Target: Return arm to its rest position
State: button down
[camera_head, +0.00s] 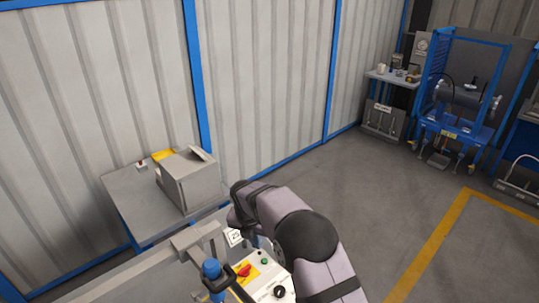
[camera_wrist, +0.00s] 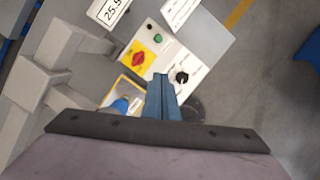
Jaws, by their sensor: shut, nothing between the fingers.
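In the wrist view my gripper (camera_wrist: 160,88) points over a control panel (camera_wrist: 150,62). Its two blue-grey fingers are together with nothing between them. The panel carries a red switch on a yellow plate (camera_wrist: 138,58), a green button and a black knob. In the head view my arm (camera_head: 290,225) reaches up from the bottom right and bends over the same panel (camera_head: 268,285). My fingers are hidden behind the arm there. I cannot tell how far the gripper is from the panel.
A grey frame (camera_head: 190,240) and a blue-topped part (camera_head: 211,270) stand close left of the arm. Behind them a grey box (camera_head: 190,182) sits on a side table (camera_head: 135,205). A blue press (camera_head: 460,110) stands far right. The floor (camera_head: 390,190) between is clear.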

jog(key=s+d+f+m+g, duration=0.2)
jog(key=s+d+f+m, duration=0.15)
jog(key=s+m, duration=0.7)
jog(key=s+d+f+m+g, duration=0.25)
jog(key=s+f+m, duration=0.35)
jog(key=m, duration=0.8)
jog(key=s+d+r+m+b, duration=0.25)
jog(key=s+d, duration=0.35)
jog(key=s, duration=0.3)
jog(key=s+d+r+m+b, duration=0.2)
jog(key=s+d+r+m, duration=0.15)
jog(key=s+d, duration=0.4)
jog(key=w+d+m+t+b, duration=0.1)
jog(key=w+d+r+m+t+b, duration=0.1)
jog(key=b, duration=0.1)
jog(key=shift+w+d+m+y, duration=0.1)
jog(key=shift+d+m+y, duration=0.2)
jog(key=shift+y, duration=0.1)
